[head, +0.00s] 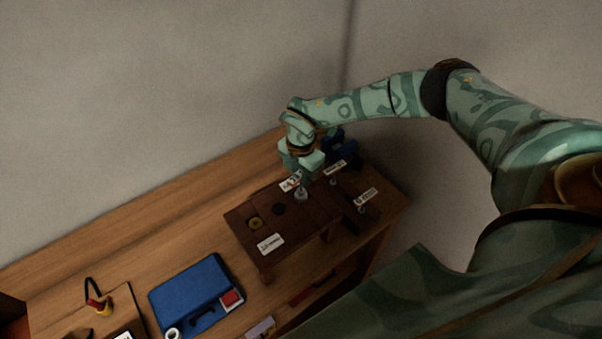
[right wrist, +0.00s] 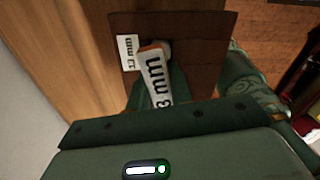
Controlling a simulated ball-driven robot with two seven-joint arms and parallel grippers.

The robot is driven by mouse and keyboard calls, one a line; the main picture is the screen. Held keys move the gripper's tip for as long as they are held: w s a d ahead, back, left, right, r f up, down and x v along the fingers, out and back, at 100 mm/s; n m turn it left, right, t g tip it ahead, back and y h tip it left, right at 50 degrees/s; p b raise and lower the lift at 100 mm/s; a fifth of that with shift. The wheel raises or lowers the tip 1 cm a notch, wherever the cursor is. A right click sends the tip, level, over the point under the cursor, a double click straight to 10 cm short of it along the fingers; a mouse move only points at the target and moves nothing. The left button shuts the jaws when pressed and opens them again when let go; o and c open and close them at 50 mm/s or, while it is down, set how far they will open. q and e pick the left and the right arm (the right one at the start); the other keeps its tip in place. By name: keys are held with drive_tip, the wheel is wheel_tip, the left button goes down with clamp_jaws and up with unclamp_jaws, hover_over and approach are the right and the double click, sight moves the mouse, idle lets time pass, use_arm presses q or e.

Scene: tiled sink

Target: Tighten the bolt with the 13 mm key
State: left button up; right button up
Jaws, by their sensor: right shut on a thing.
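In the right wrist view, the key (right wrist: 154,75) is a pale bar with dark lettering ending in "3 mm" and an orange patch at its far end. My right gripper (head: 303,172) is shut on it; the fingers are partly hidden behind the key in the right wrist view (right wrist: 156,95). The key's far end lies over the dark board beside a white "13 mm" label (right wrist: 128,52). A dark round shape there may be the bolt; I cannot tell whether the key touches it. In the head view a grey bolt-like post (head: 300,194) stands just below the gripper. My left gripper is not in view.
The dark brown raised board (head: 240,224) bears several white labels and small posts, with a dark blue object (head: 345,145) behind it. A blue case (head: 190,285) lies left on the wooden bench (head: 150,245). The wall is close behind.

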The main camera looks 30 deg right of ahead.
drive_tip(key=shift+r+m+p, duration=0.1)
drive_tip(key=shift+m+p, duration=0.5)
drive_tip(key=shift+m, duration=0.2)
drive_tip(key=m+p, duration=0.2)
drive_tip(key=m, duration=0.2)
drive_tip(key=shift+w+m, duration=0.1)
drive_tip(key=shift+m, duration=0.2)
drive_tip(key=o, duration=1)
drive_tip(key=shift+a, duration=0.1)
